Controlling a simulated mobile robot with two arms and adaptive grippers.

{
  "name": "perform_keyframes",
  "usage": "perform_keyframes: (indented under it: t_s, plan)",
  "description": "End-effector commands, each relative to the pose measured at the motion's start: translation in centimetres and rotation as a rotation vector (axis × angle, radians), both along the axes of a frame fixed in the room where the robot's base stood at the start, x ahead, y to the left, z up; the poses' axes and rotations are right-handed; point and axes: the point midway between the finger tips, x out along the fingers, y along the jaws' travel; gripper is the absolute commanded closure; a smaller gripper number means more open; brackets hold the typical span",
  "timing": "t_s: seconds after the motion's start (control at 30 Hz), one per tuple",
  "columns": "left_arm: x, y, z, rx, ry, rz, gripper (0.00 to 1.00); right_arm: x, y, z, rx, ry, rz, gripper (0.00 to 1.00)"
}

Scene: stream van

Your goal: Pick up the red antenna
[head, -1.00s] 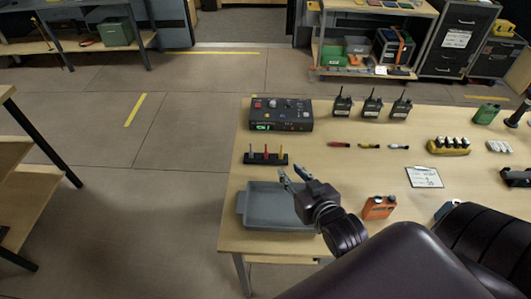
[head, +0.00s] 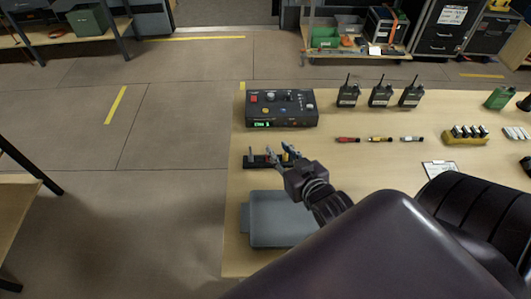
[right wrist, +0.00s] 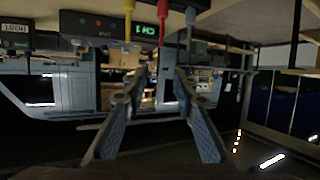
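The red antenna (right wrist: 163,20) stands between a yellow antenna (right wrist: 130,8) and a grey antenna (right wrist: 190,15) in the right wrist view, which is upside down. In the head view their black rack (head: 256,162) stands behind the grey tray, and the red antenna cannot be made out behind my fingers. My right gripper (head: 279,153) is at the rack. Its two fingers are apart with nothing between them; they also show in the right wrist view (right wrist: 160,80), with the red antenna ahead of the gap. My left gripper is not in view.
The grey tray (head: 280,238) lies at the table's near left. A control box (head: 281,118) with a green display stands behind the rack. The floor left of the table is clear.

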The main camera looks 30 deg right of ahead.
Motion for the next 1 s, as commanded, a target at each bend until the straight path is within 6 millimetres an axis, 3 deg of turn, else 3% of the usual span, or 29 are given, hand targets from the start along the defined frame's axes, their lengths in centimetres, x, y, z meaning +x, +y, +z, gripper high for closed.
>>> perform_keyframes:
  t_s: [0.1,0.33,0.77,1.0]
  plan:
    - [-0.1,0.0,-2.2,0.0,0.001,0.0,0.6,0.0,0.0,-2.2,0.0,0.0,0.0,0.74]
    - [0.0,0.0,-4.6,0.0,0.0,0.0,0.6,0.0,0.0,-4.6,0.0,0.0,0.0,0.74]
    - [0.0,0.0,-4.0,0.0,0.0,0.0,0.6,2.9,-0.4,-5.4,-0.001,-0.001,0.0,0.74]
    - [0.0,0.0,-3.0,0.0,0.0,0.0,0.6,5.7,-0.8,-6.2,0.0,-0.001,0.001,0.74]
